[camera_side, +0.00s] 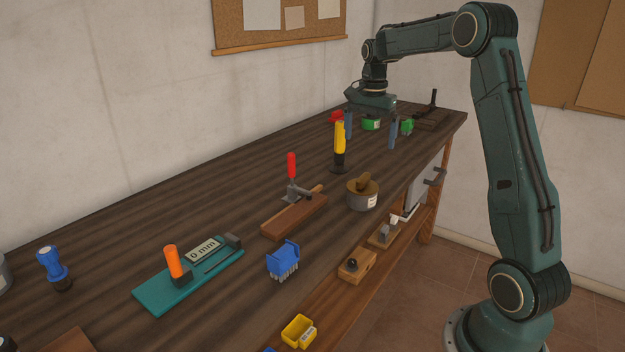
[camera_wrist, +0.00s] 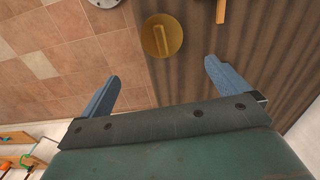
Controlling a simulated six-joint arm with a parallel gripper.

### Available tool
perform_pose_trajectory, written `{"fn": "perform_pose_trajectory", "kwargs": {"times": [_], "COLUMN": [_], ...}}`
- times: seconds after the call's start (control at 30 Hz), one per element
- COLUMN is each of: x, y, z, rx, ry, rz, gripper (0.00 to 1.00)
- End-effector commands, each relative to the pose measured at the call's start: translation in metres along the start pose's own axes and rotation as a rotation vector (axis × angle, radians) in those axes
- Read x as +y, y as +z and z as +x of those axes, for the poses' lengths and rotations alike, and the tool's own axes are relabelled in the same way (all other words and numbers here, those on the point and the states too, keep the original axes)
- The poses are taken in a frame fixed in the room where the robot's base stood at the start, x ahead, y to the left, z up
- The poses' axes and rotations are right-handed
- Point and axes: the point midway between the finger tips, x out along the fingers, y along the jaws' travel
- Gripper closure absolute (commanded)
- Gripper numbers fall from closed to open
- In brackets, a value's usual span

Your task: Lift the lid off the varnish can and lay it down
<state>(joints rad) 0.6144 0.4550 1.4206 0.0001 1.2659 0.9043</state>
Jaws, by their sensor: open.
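The varnish can (camera_side: 363,202) is a short grey tin with a pale label, upright near the front edge of the bench. Its brown lid (camera_side: 359,187) sits on top and has a raised knob. In the wrist view the lid (camera_wrist: 161,36) is a round ochre disc seen from above, ahead of the fingertips. My gripper (camera_side: 371,132) is open, with its blue fingers apart and nothing between them. It hangs farther along the bench than the can, towards the back right. Its fingers (camera_wrist: 161,75) also show in the wrist view. The can's body is hidden there under the lid.
A red-handled clamp on a wooden block (camera_side: 294,213) stands left of the can. A yellow-handled tool (camera_side: 340,146) stands behind it. A blue brush-like piece (camera_side: 283,260) and a teal fixture (camera_side: 188,275) lie nearer the camera. Bare bench (camera_side: 240,190) lies left of the clamp.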

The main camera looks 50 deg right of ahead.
Motion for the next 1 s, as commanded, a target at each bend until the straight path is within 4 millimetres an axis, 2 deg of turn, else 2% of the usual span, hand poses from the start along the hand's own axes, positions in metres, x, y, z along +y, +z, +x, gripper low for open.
{"fn": "perform_pose_trajectory", "kwargs": {"times": [0.5,1.0], "x": [0.000,-0.001], "y": [0.001,0.000], "z": [0.069,0.085], "rx": [-0.002,-0.001], "ry": [0.002,0.001], "rz": [-0.001,-0.001], "gripper": [0.00,0.00]}}
